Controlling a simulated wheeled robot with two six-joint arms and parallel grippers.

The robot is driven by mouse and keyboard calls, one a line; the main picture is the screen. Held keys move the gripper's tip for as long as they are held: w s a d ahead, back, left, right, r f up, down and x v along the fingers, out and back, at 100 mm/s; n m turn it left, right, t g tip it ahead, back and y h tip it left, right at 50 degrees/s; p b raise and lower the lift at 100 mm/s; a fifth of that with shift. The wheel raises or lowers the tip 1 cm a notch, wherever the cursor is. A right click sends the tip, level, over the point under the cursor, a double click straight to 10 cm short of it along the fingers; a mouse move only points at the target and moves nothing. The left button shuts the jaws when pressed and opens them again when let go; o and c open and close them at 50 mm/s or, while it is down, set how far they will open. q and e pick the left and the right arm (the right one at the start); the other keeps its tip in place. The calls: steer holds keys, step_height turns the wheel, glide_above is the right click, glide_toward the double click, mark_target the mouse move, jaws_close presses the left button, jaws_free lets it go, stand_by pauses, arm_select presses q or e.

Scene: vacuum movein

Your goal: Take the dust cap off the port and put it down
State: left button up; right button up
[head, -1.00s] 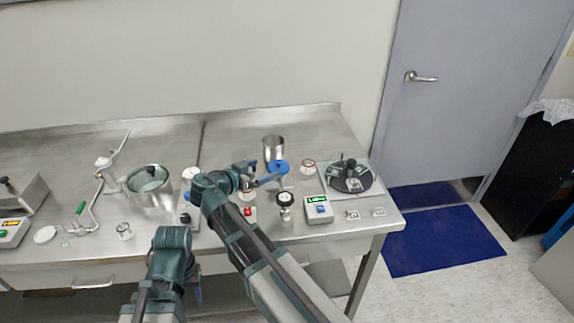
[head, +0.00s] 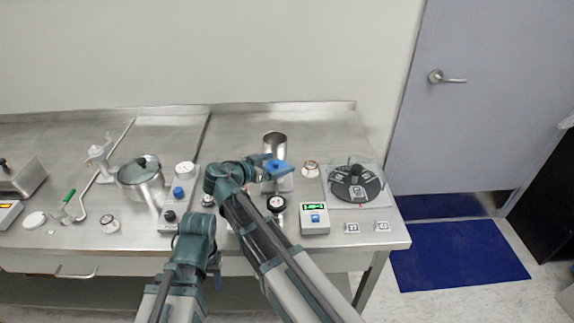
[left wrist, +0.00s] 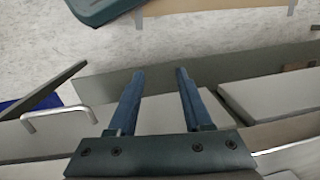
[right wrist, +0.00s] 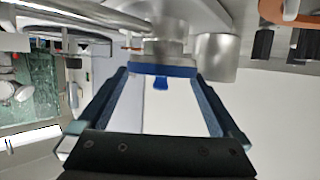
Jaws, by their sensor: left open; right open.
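The blue dust cap (head: 278,167) is at the port near the middle of the bench in the head view. It also shows edge-on in the right wrist view as a blue disc (right wrist: 150,69) with a small tab, against a grey metal port fitting (right wrist: 165,49). My right gripper (right wrist: 161,77) is open, with one finger on each side of the cap. I cannot tell whether the fingers touch it. My left gripper (left wrist: 158,74) is open and empty, in front of the bench and pointing toward the floor.
A lidded pot (head: 141,178) is to the left. Bare bench (head: 240,121) shows at the back.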

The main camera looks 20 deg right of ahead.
steer(key=shift+a, duration=0.15)
steer(key=shift+c, duration=0.4)
steer(key=shift+s, duration=0.15)
jaws_close()
